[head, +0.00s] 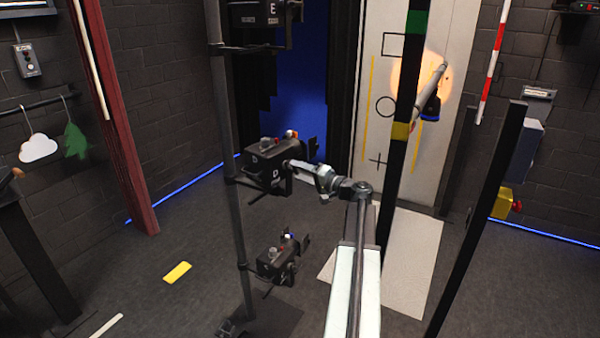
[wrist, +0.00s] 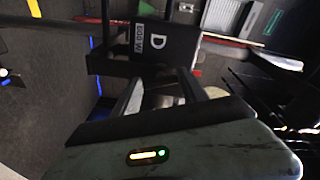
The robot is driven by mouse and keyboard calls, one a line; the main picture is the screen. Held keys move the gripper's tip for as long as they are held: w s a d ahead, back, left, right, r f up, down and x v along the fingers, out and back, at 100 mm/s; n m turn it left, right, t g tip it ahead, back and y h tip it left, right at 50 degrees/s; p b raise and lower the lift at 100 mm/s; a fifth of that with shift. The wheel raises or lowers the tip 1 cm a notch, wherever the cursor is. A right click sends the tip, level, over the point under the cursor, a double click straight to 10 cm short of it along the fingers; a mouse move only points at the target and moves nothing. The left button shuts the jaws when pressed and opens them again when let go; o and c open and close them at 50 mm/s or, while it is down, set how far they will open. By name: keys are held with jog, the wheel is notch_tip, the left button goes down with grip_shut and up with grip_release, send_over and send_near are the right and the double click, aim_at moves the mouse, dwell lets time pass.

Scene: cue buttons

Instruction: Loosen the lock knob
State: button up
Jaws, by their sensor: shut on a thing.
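A black lamp box marked D (head: 262,170) hangs at mid height on a grey upright pole (head: 236,190). My gripper (head: 290,166) reaches in from the right and is shut at the right side of lamp D. The lock knob at that side is hidden by the jaws, so its shape cannot be made out. In the wrist view lamp D (wrist: 160,45) fills the upper middle, with a "D" and a small label on its face. My gripper (wrist: 168,88) is close against it.
Another lamp marked E (head: 258,14) hangs higher on the pole and a third lamp (head: 275,262) hangs lower. A black post (head: 408,110) with green and yellow bands stands right of my arm. A pale panel (head: 385,60) with drawn shapes stands behind.

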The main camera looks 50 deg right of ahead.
dwell(0.3)
jog(key=o, duration=1.4)
jog(key=s, duration=0.7)
jog(key=shift+s+d, duration=0.4)
